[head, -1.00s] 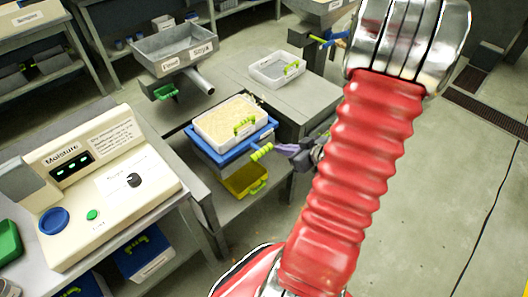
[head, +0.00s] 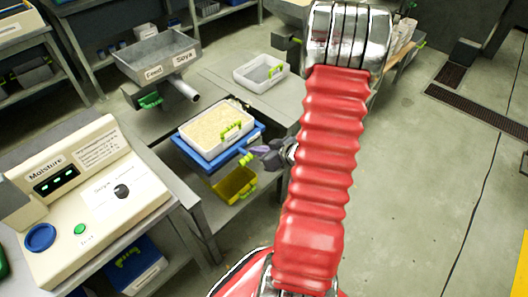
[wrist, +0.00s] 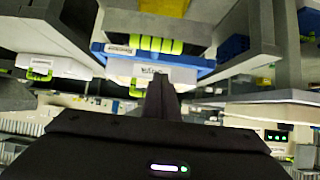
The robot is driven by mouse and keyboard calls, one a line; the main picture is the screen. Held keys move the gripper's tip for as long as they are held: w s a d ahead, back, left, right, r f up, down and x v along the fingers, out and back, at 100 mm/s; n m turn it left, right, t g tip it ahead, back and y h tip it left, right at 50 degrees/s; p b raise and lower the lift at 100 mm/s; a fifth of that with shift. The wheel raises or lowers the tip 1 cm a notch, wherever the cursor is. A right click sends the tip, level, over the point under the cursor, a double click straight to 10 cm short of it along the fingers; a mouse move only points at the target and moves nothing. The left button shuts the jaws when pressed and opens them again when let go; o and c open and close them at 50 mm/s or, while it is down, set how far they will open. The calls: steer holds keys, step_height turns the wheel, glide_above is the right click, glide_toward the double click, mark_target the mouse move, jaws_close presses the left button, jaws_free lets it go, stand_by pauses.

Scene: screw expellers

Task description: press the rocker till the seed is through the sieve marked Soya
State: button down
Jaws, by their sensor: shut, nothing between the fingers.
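A ribbed yellow-green grip (head: 246,158) sticks out from the blue frame's front. My gripper (head: 261,153) is shut and empty, with its tips close to this grip. I cannot tell whether they touch. In the wrist view, a ribbed yellow-green grip (wrist: 158,45) shows on the blue frame, just beyond my shut fingers (wrist: 160,82). My arm hides some of the floor and bench behind it. No seed is visibly falling.
A grey hopper (head: 155,55), labelled Feed and Soya, stands behind the tray. A yellow bin (head: 235,186) sits on the lower shelf. An empty white tray (head: 262,73) is on the bench. A Moisture meter (head: 85,205) stands at left.

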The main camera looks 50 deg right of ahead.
mark_target(253, 157)
steer(key=shift+w+f, duration=0.45)
steer(key=shift+f, duration=0.4)
steer(key=shift+w+f, duration=0.4)
steer(key=shift+f, duration=0.5)
steer(key=shift+w+f, duration=0.45)
steer(key=shift+f, duration=0.4)
